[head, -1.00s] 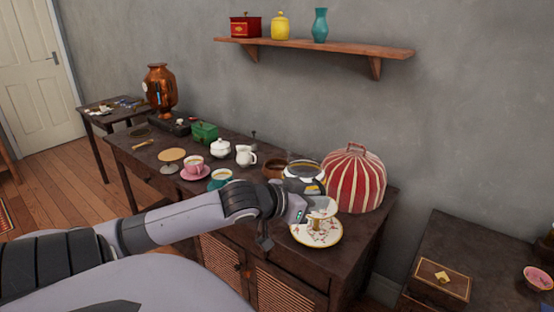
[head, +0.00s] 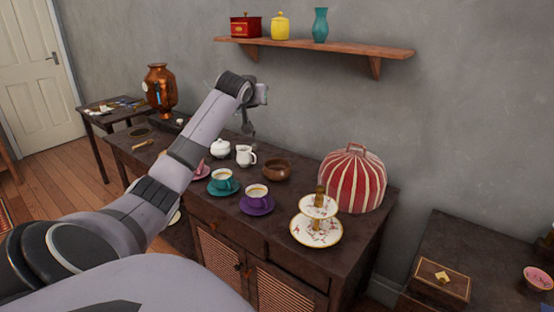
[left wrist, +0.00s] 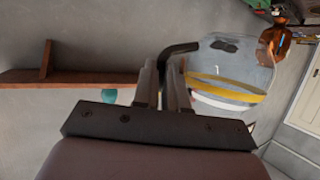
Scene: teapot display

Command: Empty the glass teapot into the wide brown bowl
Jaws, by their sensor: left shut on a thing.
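The wide brown bowl (head: 277,170) stands on the dark sideboard, right of the white jug, and looks empty from here. My left gripper (left wrist: 165,88) is shut on the dark handle of the glass teapot (left wrist: 232,65), as the left wrist view shows. The teapot is held up in the air and has yellow-amber liquid in it. In the head view my left wrist (head: 243,90) is raised behind and above the bowl, left of it; the fingers and teapot are mostly hidden behind it. My right gripper is out of view.
Near the bowl stand a white jug (head: 246,155), a teal cup (head: 222,178), a purple cup (head: 257,192), a tiered plate stand (head: 316,236) and a red striped tea cosy (head: 353,180). A wall shelf (head: 320,46) hangs above, right of my wrist.

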